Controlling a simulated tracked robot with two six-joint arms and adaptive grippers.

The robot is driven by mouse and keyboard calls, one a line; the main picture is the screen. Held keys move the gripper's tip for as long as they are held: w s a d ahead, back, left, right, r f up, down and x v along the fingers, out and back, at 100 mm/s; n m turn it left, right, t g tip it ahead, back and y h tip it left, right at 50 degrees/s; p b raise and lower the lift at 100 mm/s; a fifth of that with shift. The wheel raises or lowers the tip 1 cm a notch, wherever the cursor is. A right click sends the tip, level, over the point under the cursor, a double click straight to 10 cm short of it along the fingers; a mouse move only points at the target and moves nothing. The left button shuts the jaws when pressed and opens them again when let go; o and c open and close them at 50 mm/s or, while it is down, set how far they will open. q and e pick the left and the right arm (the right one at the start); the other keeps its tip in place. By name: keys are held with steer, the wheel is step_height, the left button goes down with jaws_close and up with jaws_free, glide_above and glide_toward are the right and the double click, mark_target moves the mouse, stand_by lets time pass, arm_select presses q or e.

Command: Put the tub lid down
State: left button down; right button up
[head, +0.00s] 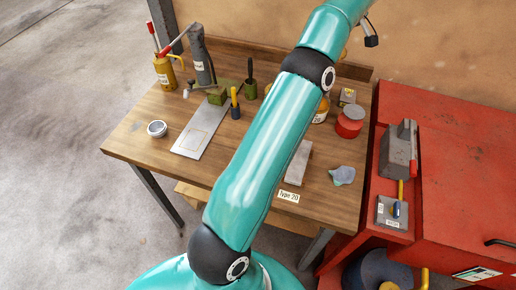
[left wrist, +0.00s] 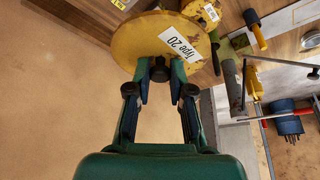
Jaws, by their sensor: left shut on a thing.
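The tub lid (left wrist: 150,42) is a worn yellow disc with a white "Type 20" label, seen in the left wrist view. My left gripper (left wrist: 161,72) is shut on it, with a dark knob-like part between the fingers. The lid and this gripper do not show in the head view. An amber tub (head: 321,112) stands on the bench, partly hidden behind my arm. A yellow container (left wrist: 201,12) shows just beyond the lid in the left wrist view; its lower part is covered. My right gripper is in neither view.
Bare wood lies at the front left. A red cabinet (head: 465,150) adjoins on the right.

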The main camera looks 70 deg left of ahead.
arm_select(q)
steer(key=shift+w+d+f, duration=0.15)
steer(key=shift+f, duration=0.5)
steer(key=shift+s+d+f, duration=0.2)
steer(key=shift+d+f, duration=0.2)
steer(key=shift+f, duration=0.35)
steer(key=s, duration=0.1)
steer(key=s+f+b, duration=0.1)
steer(key=s+d+b, duration=0.1)
steer(key=shift+f+m, duration=0.3)
steer(key=s+d+f+b, duration=0.1)
steer(key=s+d+b, duration=0.2)
steer(key=s+b, duration=0.65)
steer(key=s+d+f+b, duration=0.25)
steer(key=s+b, duration=0.35)
steer(key=s, duration=0.6)
steer(key=f, duration=0.4)
steer(key=f+b, duration=0.1)
steer(key=f, duration=0.8)
steer(key=shift+s+d+f+b, duration=0.2)
steer(key=shift+d+f+b, duration=0.1)
steer(key=shift+d, duration=0.1)
steer(key=shift+f, duration=2.75)
